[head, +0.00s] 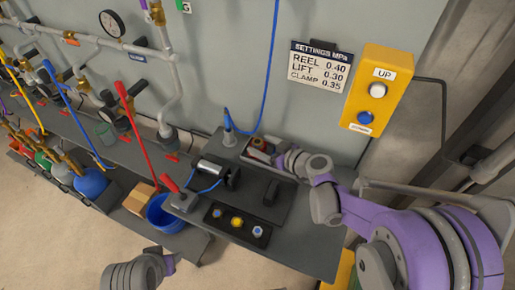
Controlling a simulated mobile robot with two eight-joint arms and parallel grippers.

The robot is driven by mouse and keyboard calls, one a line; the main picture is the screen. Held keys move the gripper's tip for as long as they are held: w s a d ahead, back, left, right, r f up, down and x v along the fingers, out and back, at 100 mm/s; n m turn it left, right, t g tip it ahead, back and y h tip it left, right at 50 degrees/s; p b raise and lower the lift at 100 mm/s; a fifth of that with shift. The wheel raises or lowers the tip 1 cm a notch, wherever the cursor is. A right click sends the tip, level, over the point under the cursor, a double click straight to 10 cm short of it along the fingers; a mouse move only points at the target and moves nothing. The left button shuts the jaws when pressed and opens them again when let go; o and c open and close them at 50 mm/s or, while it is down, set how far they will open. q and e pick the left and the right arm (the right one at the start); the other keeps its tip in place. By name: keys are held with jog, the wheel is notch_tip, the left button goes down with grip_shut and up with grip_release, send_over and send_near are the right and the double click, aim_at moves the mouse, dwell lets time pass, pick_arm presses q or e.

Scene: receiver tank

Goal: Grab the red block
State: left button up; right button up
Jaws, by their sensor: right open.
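A small red thing (259,145), probably the red block, shows in a shallow grey tray (248,159) at the back of the dark bench. It is partly hidden by my right gripper (273,156), which comes in from the right and is over the tray. The right gripper is open, with its fingers close to the red thing. I cannot tell whether they touch it. My left arm shows at the bottom left, with its end (169,263) in front of the bench. Its jaws are too unclear to read.
A motor-like cylinder (213,171), a red-handled lever (171,184) and a plate with several fittings (237,222) are on the bench (305,235). A blue hose (272,60) hangs behind the tray. A yellow control box (377,88) is on the wall. A blue bucket (165,213) stands left.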

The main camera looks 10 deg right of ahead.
jog(key=shift+c, duration=0.4)
grip_shut()
jog(key=shift+a, duration=0.1)
